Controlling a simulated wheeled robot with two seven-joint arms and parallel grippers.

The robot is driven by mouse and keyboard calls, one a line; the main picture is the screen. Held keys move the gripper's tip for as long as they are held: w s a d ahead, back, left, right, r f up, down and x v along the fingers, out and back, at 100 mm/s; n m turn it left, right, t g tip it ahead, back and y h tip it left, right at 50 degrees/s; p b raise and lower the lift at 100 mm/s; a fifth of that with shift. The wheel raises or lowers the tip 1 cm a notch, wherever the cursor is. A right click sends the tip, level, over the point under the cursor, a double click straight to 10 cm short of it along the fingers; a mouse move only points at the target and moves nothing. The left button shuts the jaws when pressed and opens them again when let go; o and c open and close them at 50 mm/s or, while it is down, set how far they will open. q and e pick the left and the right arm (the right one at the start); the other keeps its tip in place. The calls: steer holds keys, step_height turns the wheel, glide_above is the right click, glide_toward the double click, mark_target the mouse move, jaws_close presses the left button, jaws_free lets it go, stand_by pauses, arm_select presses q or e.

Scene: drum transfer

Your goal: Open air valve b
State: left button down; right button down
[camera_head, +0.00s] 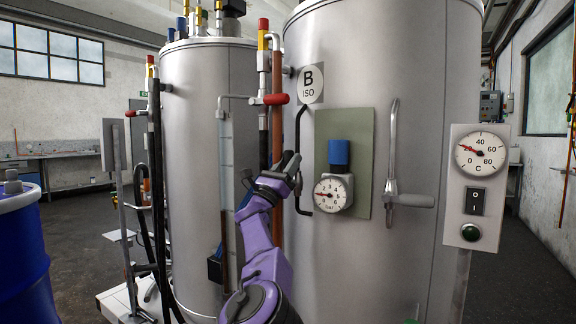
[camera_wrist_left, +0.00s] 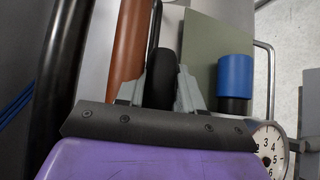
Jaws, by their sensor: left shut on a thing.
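Tank B (camera_head: 420,60) is a large grey metal tank with a round "B ISO" label (camera_head: 311,84). A bent black handle (camera_head: 299,130) stands at its left side, next to a green panel (camera_head: 362,130). On the panel are a blue knob (camera_head: 338,152) and a round bar gauge (camera_head: 331,193). My left gripper (camera_head: 290,163), on a purple arm, is at the middle of the black handle, left of the knob. In the left wrist view its grey fingers are closed around a black rounded piece (camera_wrist_left: 164,80). My right gripper is not in view.
A red-handled valve (camera_head: 275,99) and brown pipe (camera_head: 278,135) run close left of the gripper. A temperature box (camera_head: 476,185) stands at the right, a blue drum (camera_head: 22,255) at the far left.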

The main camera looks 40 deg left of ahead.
arm_select(q)
steer(key=shift+f, duration=0.15)
steer(key=c, duration=0.8)
jaws_free()
steer(key=shift+s+f, duration=0.2)
steer(key=shift+f, duration=0.05)
steer(key=b+v, duration=0.3)
steer(key=v, duration=0.6)
steer(key=shift+s+f, duration=0.25)
steer(key=shift+s, duration=0.05)
